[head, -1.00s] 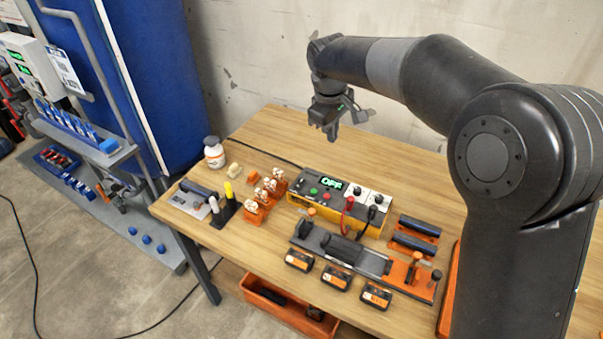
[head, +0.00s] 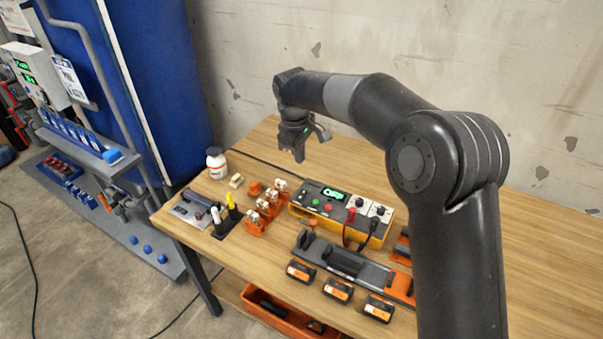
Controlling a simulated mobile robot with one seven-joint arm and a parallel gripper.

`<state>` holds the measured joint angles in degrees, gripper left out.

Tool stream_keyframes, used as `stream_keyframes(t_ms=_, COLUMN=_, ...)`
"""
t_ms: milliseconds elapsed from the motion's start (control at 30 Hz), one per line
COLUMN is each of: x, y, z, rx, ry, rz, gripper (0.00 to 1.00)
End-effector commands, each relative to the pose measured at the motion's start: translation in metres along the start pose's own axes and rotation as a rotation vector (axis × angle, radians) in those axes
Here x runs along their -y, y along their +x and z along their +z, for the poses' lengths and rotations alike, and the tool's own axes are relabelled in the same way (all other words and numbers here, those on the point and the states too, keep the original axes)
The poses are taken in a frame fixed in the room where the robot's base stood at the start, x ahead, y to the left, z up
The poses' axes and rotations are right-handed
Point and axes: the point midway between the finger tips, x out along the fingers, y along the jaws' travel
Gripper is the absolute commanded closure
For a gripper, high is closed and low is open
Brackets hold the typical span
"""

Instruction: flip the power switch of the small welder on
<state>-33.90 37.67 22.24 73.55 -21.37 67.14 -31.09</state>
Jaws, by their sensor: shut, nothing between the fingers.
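The small welder (head: 342,226) is a yellow box with a dark top panel on the wooden table. Its panel has a lit green display, which seems to read OFF, a green button, a red button and white dial plates. A red and a black lead plug into its right part. The power switch is too small to pick out. My gripper (head: 298,158) is shut and empty. It points down and hangs above the table, behind the welder's left end in the picture, apart from it.
A dark clamp fixture (head: 345,262) and several orange-labelled blocks lie in front of the welder. Orange holders (head: 262,215) and a white bottle (head: 216,163) stand to its left. The table (head: 480,250) is bare at the right. A concrete wall rises behind.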

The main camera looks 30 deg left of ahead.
Motion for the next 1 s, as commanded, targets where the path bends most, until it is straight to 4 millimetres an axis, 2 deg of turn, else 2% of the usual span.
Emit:
stream_keyframes(t_ms=167, x=0.001, y=0.029, z=0.001, rx=0.002, ry=0.001, rz=-0.003, gripper=1.00)
stream_keyframes(t_ms=400, x=0.001, y=0.082, z=0.001, rx=0.003, ry=-0.001, rz=-0.003, gripper=1.00)
stream_keyframes(t_ms=600, x=0.001, y=0.116, z=0.001, rx=0.002, ry=0.000, rz=-0.003, gripper=1.00)
stream_keyframes(t_ms=800, x=0.000, y=0.132, z=0.000, rx=0.002, ry=0.000, rz=-0.002, gripper=1.00)
stream_keyframes(t_ms=1000, x=0.000, y=0.135, z=0.000, rx=0.002, ry=-0.001, rz=-0.001, gripper=1.00)
